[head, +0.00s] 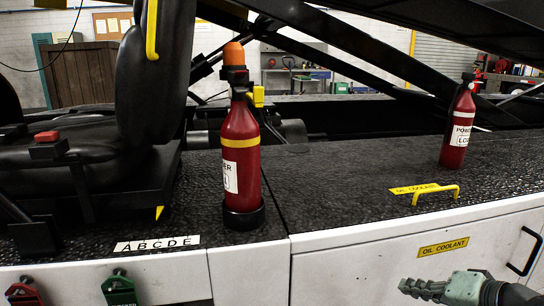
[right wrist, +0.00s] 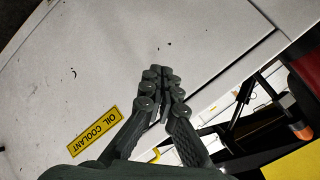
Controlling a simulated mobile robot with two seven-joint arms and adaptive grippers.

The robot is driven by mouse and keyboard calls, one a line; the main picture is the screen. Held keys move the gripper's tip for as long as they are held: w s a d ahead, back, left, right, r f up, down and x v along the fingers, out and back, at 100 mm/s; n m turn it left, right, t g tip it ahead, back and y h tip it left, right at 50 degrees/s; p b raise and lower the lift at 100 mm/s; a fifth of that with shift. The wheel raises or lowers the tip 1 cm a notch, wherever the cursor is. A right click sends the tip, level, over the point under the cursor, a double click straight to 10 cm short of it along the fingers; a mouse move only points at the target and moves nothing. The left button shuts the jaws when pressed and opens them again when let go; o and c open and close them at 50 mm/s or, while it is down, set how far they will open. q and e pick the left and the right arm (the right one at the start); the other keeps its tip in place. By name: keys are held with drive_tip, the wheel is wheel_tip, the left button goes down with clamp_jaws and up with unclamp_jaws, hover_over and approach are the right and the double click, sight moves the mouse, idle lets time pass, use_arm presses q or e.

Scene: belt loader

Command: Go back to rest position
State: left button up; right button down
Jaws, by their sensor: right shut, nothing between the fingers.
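My right gripper (head: 424,288) is at the lower right of the head view, in front of the white side panel with the "OIL COOLANT" label (head: 443,247). Its fingers are shut and empty, pointing left. In the right wrist view the two fingers (right wrist: 160,80) meet at their tips in front of the white panel (right wrist: 120,40); the yellow label (right wrist: 97,131) shows to their left. My left gripper is not in view.
A red fire extinguisher (head: 240,150) stands on the dark deck beside the black seat (head: 150,80). A second one (head: 458,130) stands farther right. A yellow handle (head: 436,190) and a black handle (head: 524,252) stick out near my right gripper.

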drive_tip(key=s+f+n+g+h, duration=0.2)
drive_tip(key=s+f, duration=0.5)
drive_tip(key=f, duration=0.3)
drive_tip(key=s+f+n+g+h, duration=0.2)
drive_tip(key=s+f+n, duration=0.1)
drive_tip(key=s+f, duration=0.4)
drive_tip(key=s+a+f+n+g+h, duration=0.1)
drive_tip(key=s+f+n+g+h, duration=0.1)
drive_tip(key=s+f, duration=0.5)
wheel_tip(320, 180, down, 6)
drive_tip(key=shift+n+g, duration=0.4)
drive_tip(key=shift+n, duration=0.1)
